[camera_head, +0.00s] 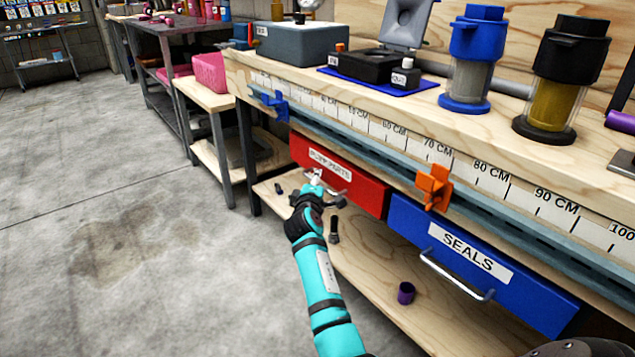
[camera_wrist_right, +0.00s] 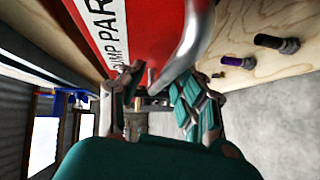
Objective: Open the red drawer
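The red drawer (camera_head: 362,188) hangs under the workbench, left of the blue drawer, and looks shut. Its label reads PUMP PARTS, partly covered in the head view. Its silver bar handle (camera_head: 341,190) is partly hidden by my right gripper (camera_head: 318,196). In the right wrist view, the red front (camera_wrist_right: 145,22) and handle (camera_wrist_right: 190,42) are close. There my right gripper (camera_wrist_right: 158,92) has its fingers apart, with the handle's far end running between them. I cannot tell whether either finger touches it. My left gripper is not in view.
The blue SEALS drawer (camera_head: 482,262) is to the right, with an orange clamp (camera_head: 434,187) above it. The lower shelf (camera_head: 375,262) holds dark bolt-like parts and a purple cap (camera_head: 406,293). Concrete floor (camera_head: 130,220) on the left is clear.

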